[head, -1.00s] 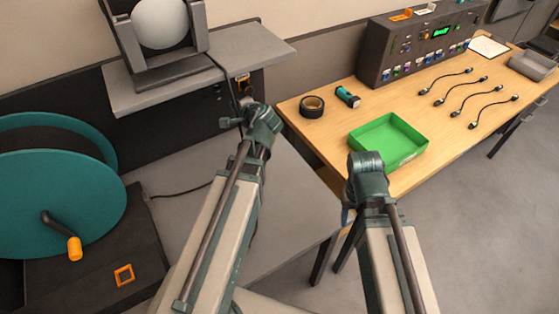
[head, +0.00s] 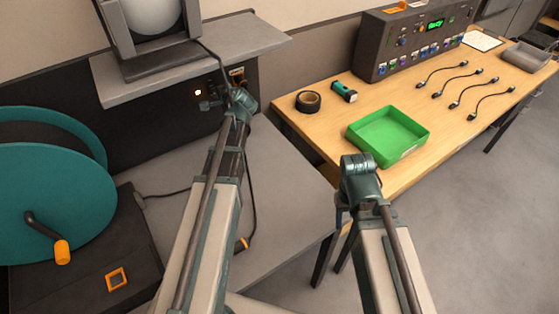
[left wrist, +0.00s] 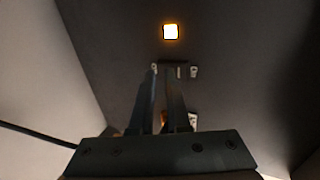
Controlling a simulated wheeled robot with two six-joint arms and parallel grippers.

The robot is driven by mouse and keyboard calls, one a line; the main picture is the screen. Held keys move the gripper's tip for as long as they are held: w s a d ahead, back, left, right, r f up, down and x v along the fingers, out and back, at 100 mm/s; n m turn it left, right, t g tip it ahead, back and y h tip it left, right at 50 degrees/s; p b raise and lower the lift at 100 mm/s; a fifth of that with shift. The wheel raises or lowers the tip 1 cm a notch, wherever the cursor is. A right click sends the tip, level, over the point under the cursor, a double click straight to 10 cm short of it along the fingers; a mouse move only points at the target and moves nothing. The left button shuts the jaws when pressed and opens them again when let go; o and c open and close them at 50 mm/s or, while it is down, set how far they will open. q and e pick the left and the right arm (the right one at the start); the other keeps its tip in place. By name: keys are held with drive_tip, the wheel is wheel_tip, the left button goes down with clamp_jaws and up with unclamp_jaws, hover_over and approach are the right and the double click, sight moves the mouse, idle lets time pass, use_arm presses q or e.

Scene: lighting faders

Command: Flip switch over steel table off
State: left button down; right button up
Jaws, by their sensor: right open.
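The steel table (head: 280,190) stands at centre, with a dark panel (head: 160,115) behind it. A small lit amber square (head: 198,92) glows on the panel; it also shows in the left wrist view (left wrist: 171,32). Below it there are small pale fittings (left wrist: 193,71) near the fingertips; I cannot tell which is the switch lever. My left gripper (head: 210,104) is close to the panel just under the light. Its fingers (left wrist: 163,72) point at the panel with a narrow gap; contact is unclear. My right gripper (head: 344,215) hangs beside the wooden table, mostly hidden by its arm.
A grey shelf (head: 255,45) with a lamp juts out above the panel. A teal reel (head: 50,205) stands at left. A black cable (head: 250,190) lies on the steel table. The wooden table at right holds a green tray (head: 410,150), tape (head: 308,101) and a control box (head: 395,65).

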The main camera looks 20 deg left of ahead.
use_arm(q)
drive_tip(key=f+p+v, duration=0.1)
drive_tip(key=p+v, duration=0.4)
drive_tip(key=v, duration=1)
drive_tip(key=s+d+f+n+g+h, duration=0.1)
drive_tip(key=s+d+f+g+h, duration=0.1)
drive_tip(key=d, duration=0.6)
drive_tip(key=s+d+f+n+g+h, duration=0.2)
drive_tip(key=s+d+f+g+h, duration=0.1)
drive_tip(key=s+d+f, duration=0.3)
drive_tip(key=shift+s+d+f+n+h, duration=0.35)
drive_tip(key=shift+d+f, duration=0.55)
drive_tip(key=shift+d, duration=0.5)
use_arm(e)
drive_tip(key=shift+w+d+r, duration=0.1)
drive_tip(key=shift+r, duration=0.9)
drive_tip(key=shift+w+d+r, duration=0.1)
drive_tip(key=shift+d+r, duration=0.05)
drive_tip(key=shift+r, duration=0.8)
drive_tip(key=shift+w+d+r, duration=0.1)
drive_tip(key=shift+r, duration=0.9)
use_arm(q)
drive_tip(key=s+d+f+g+h, duration=0.2)
drive_tip(key=s+d+g+h, duration=0.1)
drive_tip(key=s+d, duration=0.6)
drive_tip(key=shift+s+d+f+g, duration=0.25)
drive_tip(key=shift+d+g, duration=0.15)
drive_tip(key=shift+d, duration=0.55)
drive_tip(key=shift+w+n, duration=0.1)
drive_tip(key=shift+n, duration=0.15)
